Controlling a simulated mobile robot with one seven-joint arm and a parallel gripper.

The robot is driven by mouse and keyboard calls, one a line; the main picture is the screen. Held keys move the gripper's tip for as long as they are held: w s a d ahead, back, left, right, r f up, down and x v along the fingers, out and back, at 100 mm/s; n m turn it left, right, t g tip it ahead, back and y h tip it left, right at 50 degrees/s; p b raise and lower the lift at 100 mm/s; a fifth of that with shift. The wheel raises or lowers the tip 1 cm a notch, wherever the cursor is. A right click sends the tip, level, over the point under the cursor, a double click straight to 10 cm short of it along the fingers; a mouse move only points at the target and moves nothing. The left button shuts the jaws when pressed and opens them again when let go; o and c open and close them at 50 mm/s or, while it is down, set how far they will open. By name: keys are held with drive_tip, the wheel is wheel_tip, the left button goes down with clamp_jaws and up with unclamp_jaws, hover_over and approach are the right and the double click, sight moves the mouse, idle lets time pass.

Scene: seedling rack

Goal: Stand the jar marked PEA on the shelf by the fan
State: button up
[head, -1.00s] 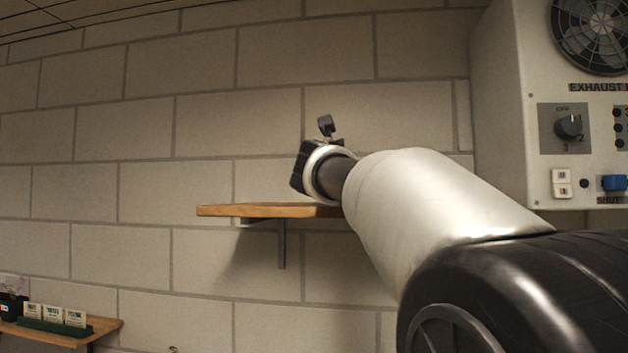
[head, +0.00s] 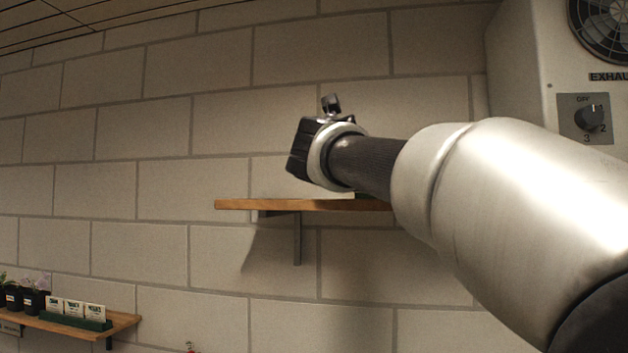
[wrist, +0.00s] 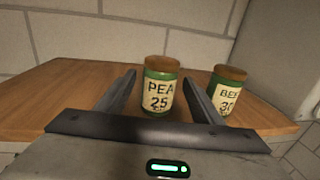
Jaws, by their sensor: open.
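The jar marked PEA (wrist: 160,92) stands upright on the wooden shelf (wrist: 60,98) in the wrist view. It is green with a brown lid and a cream label reading PEA 25. My gripper (wrist: 158,88) is open, its two fingers on either side of the PEA jar, with no grip on it. In the head view my gripper (head: 300,150) is above the shelf (head: 265,205) on the wall, and my arm hides the shelf's right part. The fan (head: 603,25) is on the cabinet at the upper right.
A second jar (wrist: 228,90), its label partly hidden and starting BEE, stands to the right of the right finger. The exhaust cabinet (head: 530,60) is right of the shelf. A lower shelf (head: 122,322) at the lower left holds pots and a green rack of packets (head: 75,318).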

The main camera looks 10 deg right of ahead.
drive_tip(key=v, duration=0.5)
drive_tip(key=shift+s+b, duration=0.15)
drive_tip(key=shift+b, duration=0.2)
drive_tip(key=shift+a, duration=0.1)
